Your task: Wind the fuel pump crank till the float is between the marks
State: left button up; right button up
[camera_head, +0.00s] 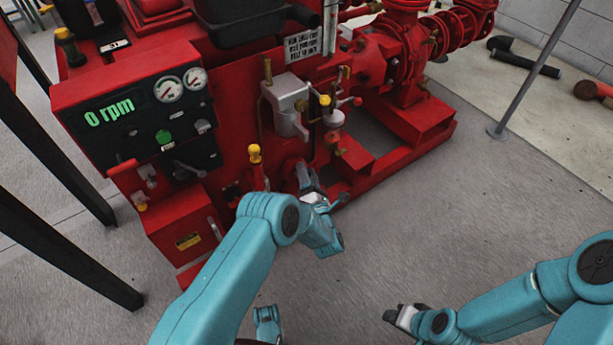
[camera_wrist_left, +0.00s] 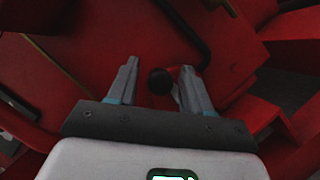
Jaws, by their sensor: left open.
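My left gripper (camera_head: 308,186) is low at the front of the red pumpset, pointing into it. In the left wrist view its two fingers (camera_wrist_left: 160,66) stand apart, with a round black knob (camera_wrist_left: 160,81) between them. The knob looks like the crank's handle end. A gap shows on its left; I cannot tell whether the right finger touches it. In the head view, the arm and gripper hide the crank. A pale upright gauge strip (camera_head: 330,28) stands at the top; I cannot make out a float or marks. My right gripper (camera_head: 404,314) is over the floor, away from the pumpset.
The control panel (camera_head: 135,115) reads 0 rpm and has two dials. A grey filter housing (camera_head: 287,103) and yellow-capped parts sit above the left gripper. Red pipework (camera_head: 400,45) stands behind. A metal post (camera_head: 535,75) rises at right. Grey floor in front is clear.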

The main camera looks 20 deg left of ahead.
pick_arm(q)
jog(key=shift+w+a, duration=0.1)
jog(key=shift+w, duration=0.05)
jog(key=shift+c, duration=0.3)
grip_shut()
jog(key=shift+m, duration=0.3)
